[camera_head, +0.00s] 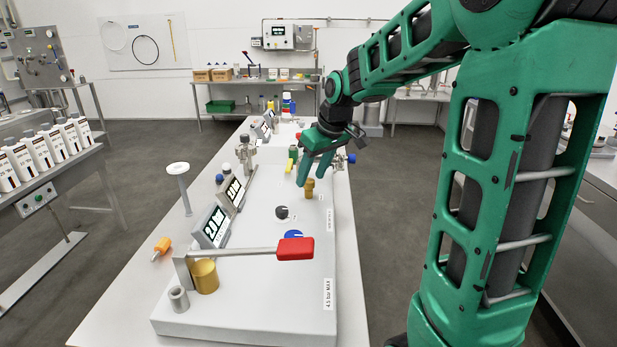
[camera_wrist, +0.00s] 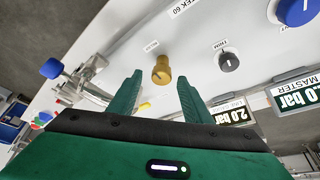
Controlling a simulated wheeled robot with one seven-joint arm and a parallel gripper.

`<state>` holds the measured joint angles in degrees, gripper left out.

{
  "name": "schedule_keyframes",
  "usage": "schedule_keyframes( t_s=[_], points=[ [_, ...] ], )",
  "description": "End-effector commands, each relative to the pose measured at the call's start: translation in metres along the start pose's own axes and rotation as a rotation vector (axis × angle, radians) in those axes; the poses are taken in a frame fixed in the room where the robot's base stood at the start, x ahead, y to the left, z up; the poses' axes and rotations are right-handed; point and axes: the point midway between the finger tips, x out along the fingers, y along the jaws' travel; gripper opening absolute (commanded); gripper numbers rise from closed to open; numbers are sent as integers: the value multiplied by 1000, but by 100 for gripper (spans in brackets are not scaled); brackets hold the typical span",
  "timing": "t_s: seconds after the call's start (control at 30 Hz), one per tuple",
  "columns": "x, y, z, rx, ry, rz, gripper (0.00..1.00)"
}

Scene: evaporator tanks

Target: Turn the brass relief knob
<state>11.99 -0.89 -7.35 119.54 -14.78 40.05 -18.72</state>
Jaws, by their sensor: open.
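The brass relief knob (camera_head: 309,188) stands up from the white panel, on its right side in the head view. In the wrist view the brass knob (camera_wrist: 161,72) lies just beyond the fingertips, roughly midway between them. My gripper (camera_head: 315,180) hangs over the knob with its green fingers pointing down. In the wrist view my gripper (camera_wrist: 161,80) is open and empty, with a finger on each side of the knob. I cannot tell whether a finger touches the knob.
A black knob (camera_head: 282,212) and a blue knob (camera_head: 293,235) stand nearer on the panel. A red-handled lever (camera_head: 295,247) crosses the front. Tilted displays (camera_head: 214,226) line the left side. A valve with a blue handle (camera_wrist: 51,69) shows in the wrist view.

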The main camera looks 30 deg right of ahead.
Motion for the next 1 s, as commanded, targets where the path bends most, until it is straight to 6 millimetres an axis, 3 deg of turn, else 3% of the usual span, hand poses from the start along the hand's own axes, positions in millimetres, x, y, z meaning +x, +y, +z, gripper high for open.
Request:
schedule_keyframes(
  t_s=[0.4, 0.43, 0.6, 1.0],
  points=[
    [10, -1, 0, -1, 0, 0, 45],
    [10, -1, 0, -1, 0, 0, 43],
    [10, 0, 0, 0, 0, 1, 4],
    [9, 2, 0, 52, 1, 24, 4]
  ],
)
